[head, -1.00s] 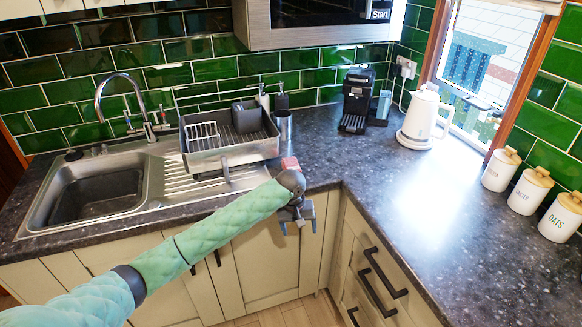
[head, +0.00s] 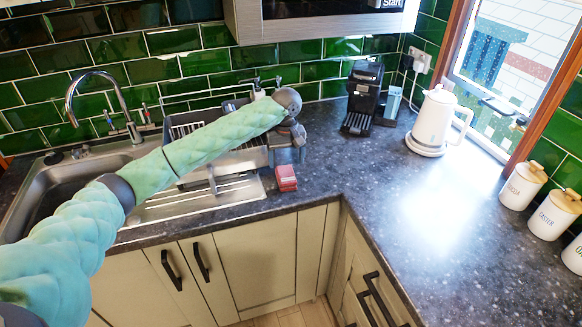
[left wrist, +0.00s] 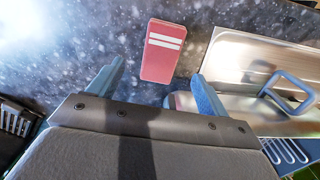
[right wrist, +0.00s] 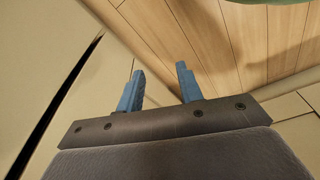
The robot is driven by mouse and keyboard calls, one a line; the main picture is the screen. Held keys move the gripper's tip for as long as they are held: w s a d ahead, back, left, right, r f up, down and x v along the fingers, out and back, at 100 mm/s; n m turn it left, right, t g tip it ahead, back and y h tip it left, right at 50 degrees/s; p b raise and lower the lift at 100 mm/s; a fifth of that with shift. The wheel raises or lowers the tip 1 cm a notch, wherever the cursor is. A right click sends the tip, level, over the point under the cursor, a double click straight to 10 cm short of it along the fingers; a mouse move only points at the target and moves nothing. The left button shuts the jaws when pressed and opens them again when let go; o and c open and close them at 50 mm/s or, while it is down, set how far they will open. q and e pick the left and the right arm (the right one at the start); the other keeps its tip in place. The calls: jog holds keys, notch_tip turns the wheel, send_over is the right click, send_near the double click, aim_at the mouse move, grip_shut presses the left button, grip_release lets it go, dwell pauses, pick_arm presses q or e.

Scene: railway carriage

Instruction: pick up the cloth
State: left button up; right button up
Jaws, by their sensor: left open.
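The cloth (head: 286,178) is a small folded pink-red piece lying on the dark worktop near its front edge, just right of the sink's drainer. In the left wrist view the cloth (left wrist: 163,52) shows two white stripes and lies ahead of the fingers, between their lines. My left gripper (head: 290,152) is above and behind the cloth in the head view, open and empty, apart from it. My right gripper (right wrist: 159,68) shows only in its own wrist view, open and empty above a wooden floor beside cream cabinet fronts.
A dish rack (head: 225,165) stands on the drainer beside the cloth, partly hidden by my left arm. A steel sink (head: 60,190) is at the left. A black coffee machine (head: 362,98) and white kettle (head: 434,120) stand at the back right. The worktop right of the cloth is clear.

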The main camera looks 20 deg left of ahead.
aim_at(286, 174)
pick_arm(q)
jog(key=shift+w+a, duration=0.1)
jog(key=shift+s+f+p, duration=0.35)
jog(key=shift+p, duration=0.05)
jog(key=shift+s+f, duration=0.1)
jog(key=shift+f, duration=0.4)
jog(key=shift+w+f+p, duration=0.25)
jog(key=shift+f+p, duration=0.1)
jog(key=shift+p, duration=0.1)
notch_tip(286, 174, down, 4)
jog(key=shift+r+p, duration=0.15)
jog(key=shift+p, duration=1)
jog(key=shift+w+f, duration=0.15)
jog(key=shift+f, duration=0.35)
jog(key=c, duration=1.1)
pick_arm(e)
jog(key=s+d+f, duration=0.2)
jog(key=s+f, duration=0.3)
jog(key=s, duration=0.2)
jog(key=shift+s+d+f, duration=0.25)
jog(key=shift+s+d, duration=0.05)
jog(key=shift+d, duration=0.1)
